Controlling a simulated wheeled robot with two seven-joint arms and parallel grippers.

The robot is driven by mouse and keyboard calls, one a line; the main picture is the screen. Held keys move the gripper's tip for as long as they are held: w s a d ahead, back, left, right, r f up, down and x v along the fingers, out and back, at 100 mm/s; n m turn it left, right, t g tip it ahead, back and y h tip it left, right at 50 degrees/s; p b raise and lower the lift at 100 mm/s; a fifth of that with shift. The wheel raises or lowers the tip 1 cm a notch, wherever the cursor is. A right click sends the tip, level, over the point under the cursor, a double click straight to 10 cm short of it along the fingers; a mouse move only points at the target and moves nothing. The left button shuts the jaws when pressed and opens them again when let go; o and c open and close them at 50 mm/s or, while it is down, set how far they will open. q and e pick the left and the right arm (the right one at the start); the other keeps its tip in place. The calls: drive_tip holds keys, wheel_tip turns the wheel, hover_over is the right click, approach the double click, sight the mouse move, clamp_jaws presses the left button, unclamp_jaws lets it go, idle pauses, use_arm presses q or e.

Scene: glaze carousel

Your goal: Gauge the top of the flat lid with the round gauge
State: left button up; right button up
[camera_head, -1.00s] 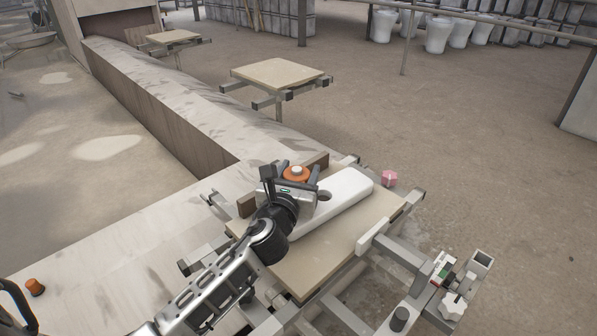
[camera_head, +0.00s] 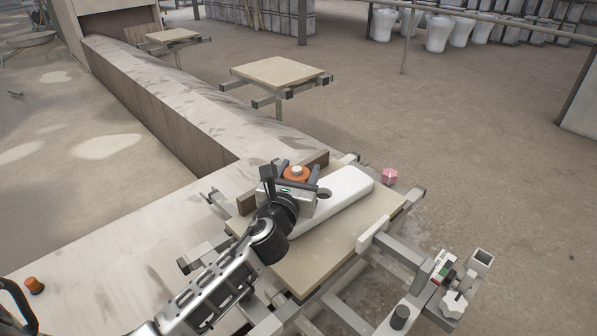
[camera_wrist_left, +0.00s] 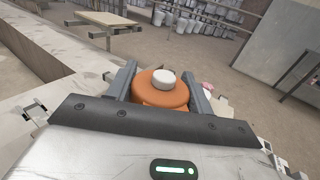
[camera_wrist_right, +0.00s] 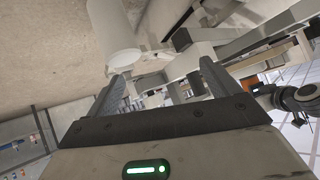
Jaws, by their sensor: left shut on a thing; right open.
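The flat lid (camera_head: 347,190) is a long white slab with a dark round hole. It lies on a beige board (camera_head: 300,277). The round gauge (camera_head: 296,174) is orange with a white knob on top. My left gripper (camera_head: 290,182) is shut on it, with a finger on each side, at the lid's left end. The left wrist view also shows the gauge (camera_wrist_left: 162,88) upright between the fingers. The gripper hides the gauge's underside, so I cannot tell whether it touches the lid. My right gripper (camera_wrist_right: 160,75) is open and empty in the right wrist view.
Brown blocks (camera_head: 247,205) stand at the board's edge. A white bar (camera_head: 372,235) and metal arms flank the board's right side. An orange-brown piece (camera_head: 35,286) sits on the pale surface at far left.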

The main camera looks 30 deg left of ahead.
use_arm(q)
drive_tip(key=o, duration=1.1)
